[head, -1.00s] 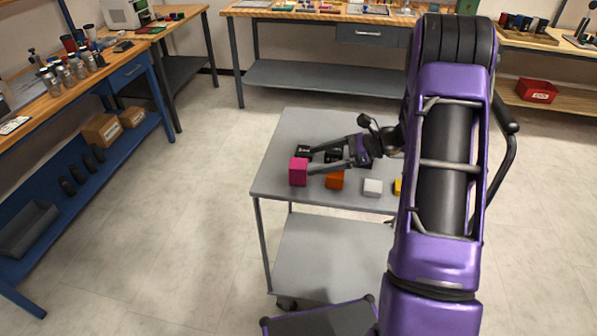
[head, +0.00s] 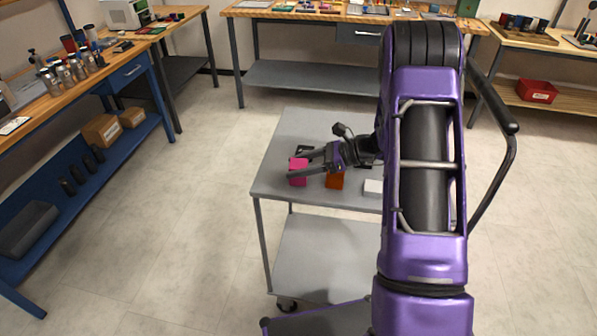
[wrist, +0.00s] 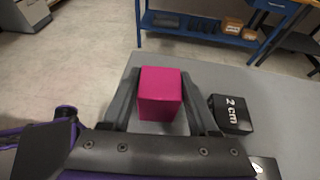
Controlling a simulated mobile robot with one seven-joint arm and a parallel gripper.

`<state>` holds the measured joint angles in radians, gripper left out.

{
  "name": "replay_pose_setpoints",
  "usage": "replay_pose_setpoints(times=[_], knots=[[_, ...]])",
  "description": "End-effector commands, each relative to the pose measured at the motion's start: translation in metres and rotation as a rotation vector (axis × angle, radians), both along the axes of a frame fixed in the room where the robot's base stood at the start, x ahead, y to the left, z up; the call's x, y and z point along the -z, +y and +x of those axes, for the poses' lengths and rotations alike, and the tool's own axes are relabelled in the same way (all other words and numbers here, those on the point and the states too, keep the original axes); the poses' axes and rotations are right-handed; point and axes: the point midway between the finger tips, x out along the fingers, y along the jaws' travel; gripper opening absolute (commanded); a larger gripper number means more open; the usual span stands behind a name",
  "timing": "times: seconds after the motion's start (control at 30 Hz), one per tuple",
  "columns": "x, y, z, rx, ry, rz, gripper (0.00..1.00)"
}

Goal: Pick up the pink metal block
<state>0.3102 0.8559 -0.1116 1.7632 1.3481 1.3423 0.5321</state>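The pink metal block (head: 298,166) stands near the left edge of the grey cart top (head: 270,187). My gripper (head: 294,167) is low over the cart, open, with one finger on the far side of the block and the other across its near side. In the wrist view the block (wrist: 160,92) sits between the two spread fingers of my gripper (wrist: 159,76). The fingers are very close to its sides; contact cannot be made out. The near finger hides part of the block in the head view.
A black block marked "2 cm" (wrist: 231,113) stands just outside the right finger in the wrist view. My arm hides the cart's right side.

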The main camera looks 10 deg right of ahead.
Motion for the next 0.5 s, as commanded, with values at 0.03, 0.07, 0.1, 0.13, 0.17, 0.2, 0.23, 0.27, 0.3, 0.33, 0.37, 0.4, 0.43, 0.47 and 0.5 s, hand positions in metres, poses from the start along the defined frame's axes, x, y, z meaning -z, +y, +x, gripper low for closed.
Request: replay_pose_setpoints(times=[0.03,0.07,0.1,0.13,0.17,0.2,0.23,0.27,0.3,0.33,0.37,0.4,0.43,0.47,0.5], knots=[[-0.0001,-0.0001,0.0001,0.000,0.000,0.000,0.49],[-0.0002,-0.0002,0.0001,0.000,0.000,0.000,0.44],[-0.0002,-0.0002,0.0001,0.000,0.000,0.000,0.37],[-0.0002,-0.0002,0.0001,0.000,0.000,0.000,0.31],[-0.0002,-0.0002,0.0001,0.000,0.000,0.000,0.26],[-0.0003,-0.0001,0.0001,0.000,0.000,0.000,0.19],[-0.0003,-0.0001,0.0001,0.000,0.000,0.000,0.13],[-0.0003,-0.0001,0.0001,0.000,0.000,0.000,0.08],[-0.0003,-0.0002,0.0000,0.000,0.000,0.000,0.01],[-0.0003,-0.0002,0.0000,0.000,0.000,0.000,0.00],[-0.0003,-0.0002,0.0000,0.000,0.000,0.000,0.00],[-0.0003,-0.0002,0.0000,0.000,0.000,0.000,0.00],[-0.0003,-0.0002,0.0000,0.000,0.000,0.000,0.00],[-0.0011,-0.0001,0.0003,0.000,-0.001,0.002,0.00],[-0.0011,-0.0001,0.0003,0.000,-0.001,0.002,0.00]])
